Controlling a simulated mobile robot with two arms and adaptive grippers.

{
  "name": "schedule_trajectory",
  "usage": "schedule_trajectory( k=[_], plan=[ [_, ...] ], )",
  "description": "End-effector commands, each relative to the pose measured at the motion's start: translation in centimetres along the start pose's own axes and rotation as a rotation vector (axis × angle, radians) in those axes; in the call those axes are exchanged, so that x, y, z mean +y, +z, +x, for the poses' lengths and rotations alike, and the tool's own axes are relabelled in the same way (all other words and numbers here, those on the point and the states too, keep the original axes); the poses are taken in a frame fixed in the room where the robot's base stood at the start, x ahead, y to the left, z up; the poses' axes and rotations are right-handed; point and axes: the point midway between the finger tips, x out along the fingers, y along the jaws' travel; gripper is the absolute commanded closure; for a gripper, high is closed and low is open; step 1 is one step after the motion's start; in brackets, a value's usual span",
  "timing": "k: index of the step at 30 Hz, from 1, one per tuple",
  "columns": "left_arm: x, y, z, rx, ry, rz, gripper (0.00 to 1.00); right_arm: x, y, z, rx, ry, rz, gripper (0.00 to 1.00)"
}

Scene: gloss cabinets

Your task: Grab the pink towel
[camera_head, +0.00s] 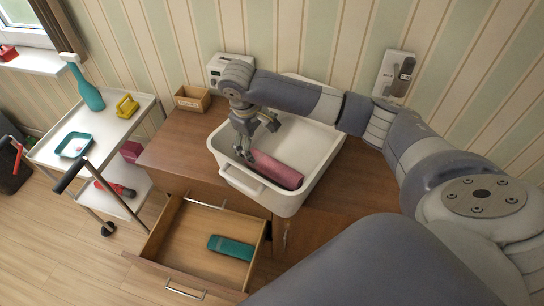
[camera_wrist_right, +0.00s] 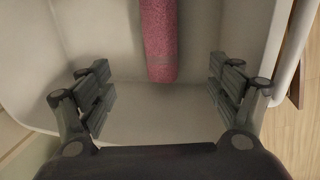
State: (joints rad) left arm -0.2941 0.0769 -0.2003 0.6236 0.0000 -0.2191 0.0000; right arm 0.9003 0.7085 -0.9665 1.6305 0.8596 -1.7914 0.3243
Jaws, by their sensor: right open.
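A rolled pink towel (camera_head: 276,170) lies inside a white basin (camera_head: 322,150) on the wooden cabinet. In the right wrist view the towel (camera_wrist_right: 159,40) runs down from the top edge, with its near end between and ahead of the fingers. My right gripper (camera_head: 254,148) reaches down into the basin at the towel's left end. In the wrist view the right gripper (camera_wrist_right: 161,92) is open, its fingers wide apart on either side of the towel's line and apart from it. The towel's far end is cut off in that view. My left gripper is not in view.
An open drawer (camera_head: 181,247) below the basin holds a teal object (camera_head: 232,247). A small wooden box (camera_head: 192,98) stands behind on the cabinet top. A white trolley (camera_head: 110,128) with a teal bottle (camera_head: 88,92) and yellow item (camera_head: 127,106) stands left.

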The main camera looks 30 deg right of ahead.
Motion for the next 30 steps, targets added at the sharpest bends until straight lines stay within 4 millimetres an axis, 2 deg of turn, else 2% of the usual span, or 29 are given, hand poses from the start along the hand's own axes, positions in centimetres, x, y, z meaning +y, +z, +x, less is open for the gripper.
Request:
schedule_trajectory(
  k=[1, 6, 13, 17, 25, 30],
  plan=[
    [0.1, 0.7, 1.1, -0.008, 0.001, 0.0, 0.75, -0.3, 0.0, 1.1, 0.0, 0.0, -0.001, 0.16],
    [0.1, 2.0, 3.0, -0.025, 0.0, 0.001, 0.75, -0.8, 0.0, 3.0, 0.001, 0.0, -0.001, 0.16],
    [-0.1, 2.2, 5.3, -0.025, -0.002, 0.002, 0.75, -1.3, 0.0, 5.2, 0.001, 0.0, -0.001, 0.16],
    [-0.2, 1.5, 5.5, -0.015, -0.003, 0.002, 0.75, -1.3, 0.0, 5.8, 0.0, 0.0, 0.0, 0.16],
    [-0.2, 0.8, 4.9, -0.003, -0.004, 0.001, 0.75, -1.2, 0.0, 9.6, -0.002, -0.001, 0.0, 0.16],
    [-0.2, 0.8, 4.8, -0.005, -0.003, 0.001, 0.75, -1.2, 0.0, 11.0, 0.0, 0.0, 0.0, 0.16]
  ],
)
